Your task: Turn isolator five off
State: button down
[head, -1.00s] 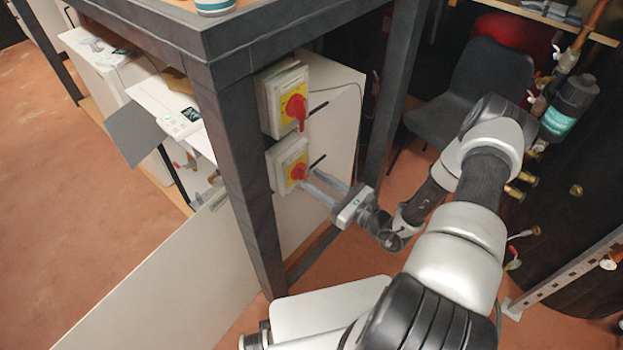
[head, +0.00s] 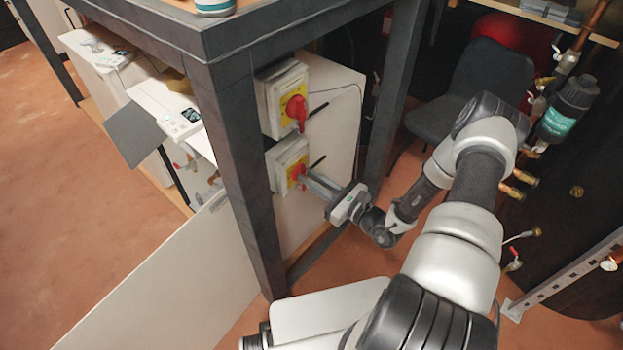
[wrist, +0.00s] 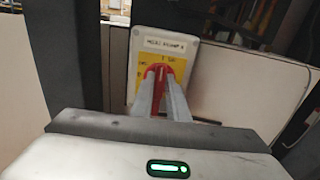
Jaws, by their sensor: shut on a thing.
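Two isolators with yellow plates and red knobs are mounted one above the other beside a dark post. The upper isolator (head: 284,98) has its red knob (head: 297,108) free, with the handle pointing down. My gripper (head: 307,180) is at the lower isolator (head: 280,158), shut on its red knob (head: 296,172). In the wrist view the fingers (wrist: 163,100) press on both sides of the red knob (wrist: 160,72), which stands about upright on the yellow plate. The label (wrist: 167,45) above it is too blurred to read surely.
The dark frame post (head: 243,180) stands close left of the isolators, under a tabletop. A white panel (head: 340,110) is behind them. A dark chair (head: 480,85) and pipework with brass valves are at the right. Open floor lies at the left.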

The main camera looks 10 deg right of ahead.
jog(key=shift+s+a+f+n, duration=0.1)
jog(key=shift+f+n, duration=0.05)
jog(key=shift+n, duration=2.8)
jog(key=shift+s+a+f+n, duration=0.1)
jog(key=shift+n, duration=2.8)
jog(key=shift+f+n, duration=0.15)
jog(key=shift+n, duration=2.8)
jog(key=c, duration=1.7)
grip_release()
jog(key=p+v, duration=0.1)
jog(key=v, duration=1.6)
jog(key=shift+s+d+r, duration=0.1)
jog(key=shift+s, duration=0.1)
